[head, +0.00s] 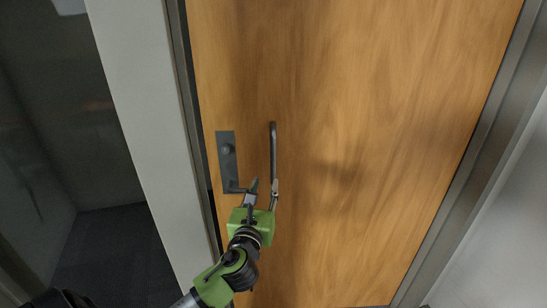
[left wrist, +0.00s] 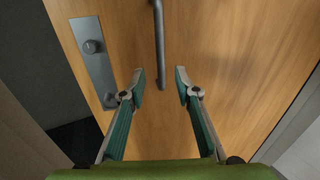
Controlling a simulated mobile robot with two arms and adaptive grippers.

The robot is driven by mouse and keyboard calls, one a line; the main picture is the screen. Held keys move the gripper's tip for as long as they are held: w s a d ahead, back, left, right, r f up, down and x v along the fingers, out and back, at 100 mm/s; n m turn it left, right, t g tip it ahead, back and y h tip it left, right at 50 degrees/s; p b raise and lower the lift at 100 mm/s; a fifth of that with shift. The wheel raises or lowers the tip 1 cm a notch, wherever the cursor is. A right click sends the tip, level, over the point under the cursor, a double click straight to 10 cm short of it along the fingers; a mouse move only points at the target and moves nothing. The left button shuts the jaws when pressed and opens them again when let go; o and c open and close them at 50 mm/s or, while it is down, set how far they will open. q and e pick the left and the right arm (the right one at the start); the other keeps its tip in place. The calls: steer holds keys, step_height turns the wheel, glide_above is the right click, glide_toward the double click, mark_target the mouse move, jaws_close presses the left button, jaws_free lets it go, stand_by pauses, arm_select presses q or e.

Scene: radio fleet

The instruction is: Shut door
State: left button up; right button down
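The wooden door (head: 370,130) fills most of the head view and also shows in the left wrist view (left wrist: 240,50). A dark strip shows along its left edge, and dark floor shows past that edge in the left wrist view, so it looks slightly ajar. It has a vertical bar handle (head: 273,145) and a dark lock plate with a lever (head: 228,160). My left gripper (head: 264,184) is open near the handle's lower end. In the left wrist view, the bar handle (left wrist: 159,45) appears between the spread fingertips; contact is unclear. My right gripper is not in view.
A pale frame post (head: 150,120) stands left of the door, with a dark glazed area (head: 60,120) beyond it. A grey metal frame (head: 470,170) borders the door's right side, with a pale wall (head: 510,230) beside it.

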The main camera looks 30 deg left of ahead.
mark_target(273, 160)
arm_select(q)
steer(key=x, duration=0.4)
steer(key=p+x, duration=0.1)
steer(key=x, duration=0.4)
steer(key=p+x, duration=0.1)
steer(key=x, duration=0.4)
steer(key=shift+d+r, duration=0.15)
steer(key=shift+r, duration=0.15)
steer(key=shift+d, duration=0.1)
jaws_close()
